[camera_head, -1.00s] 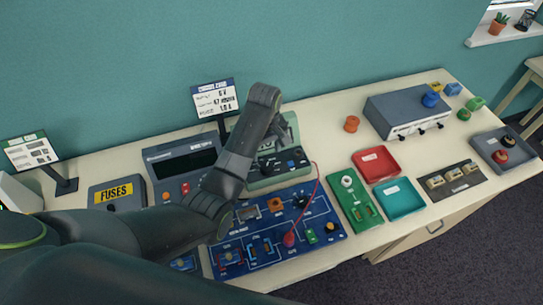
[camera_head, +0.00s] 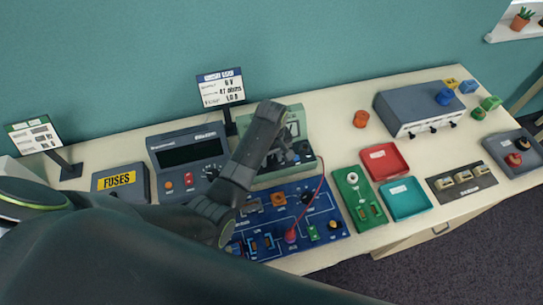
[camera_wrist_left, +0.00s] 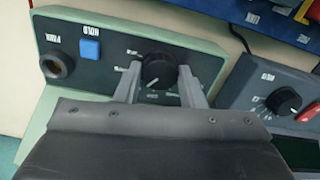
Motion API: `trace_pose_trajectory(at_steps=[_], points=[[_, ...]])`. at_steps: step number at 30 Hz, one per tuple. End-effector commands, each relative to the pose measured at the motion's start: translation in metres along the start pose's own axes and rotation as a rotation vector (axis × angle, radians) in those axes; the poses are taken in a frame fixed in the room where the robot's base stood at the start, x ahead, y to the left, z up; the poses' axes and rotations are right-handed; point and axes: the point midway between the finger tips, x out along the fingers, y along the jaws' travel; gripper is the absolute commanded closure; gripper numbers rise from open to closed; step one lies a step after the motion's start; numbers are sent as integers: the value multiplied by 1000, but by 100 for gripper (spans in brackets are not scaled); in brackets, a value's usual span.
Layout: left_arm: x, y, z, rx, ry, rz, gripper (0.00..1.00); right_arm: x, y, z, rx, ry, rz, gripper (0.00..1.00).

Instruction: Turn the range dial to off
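The green meter (camera_head: 258,177) stands on the table behind the blue circuit board, with its display partly behind my left arm. In the left wrist view its sloped panel carries a black round dial (camera_wrist_left: 158,70) with a white pointer mark toward the lower left. Small labels around the dial are too blurred to read surely. A blue button (camera_wrist_left: 90,49) and a dark round socket (camera_wrist_left: 57,65) are beside it. My left gripper (camera_head: 283,157) is over this panel. In the left wrist view its fingers (camera_wrist_left: 159,76) straddle the dial, apart, with slim gaps visible. My right gripper is out of view.
A grey bench unit (camera_head: 188,158) with its own dial stands left of the meter. The blue circuit board (camera_head: 325,220) with a red lead (camera_head: 322,190) lies in front. A fuses box (camera_head: 121,182) and a sign (camera_head: 221,88) are close by.

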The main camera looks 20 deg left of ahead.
Motion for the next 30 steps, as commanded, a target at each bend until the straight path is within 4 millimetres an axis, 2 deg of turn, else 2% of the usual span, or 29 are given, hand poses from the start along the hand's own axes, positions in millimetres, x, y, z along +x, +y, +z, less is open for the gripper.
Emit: trace_pose_trajectory(at_steps=[1,4,14,30], points=[[0,0,0,0,1,-1,74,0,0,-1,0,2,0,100],[0,0,0,0,1,-1,87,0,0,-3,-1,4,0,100],[0,0,-1,-54,2,-1,87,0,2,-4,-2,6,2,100],[0,0,-1,-431,3,-1,87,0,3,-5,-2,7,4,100]])
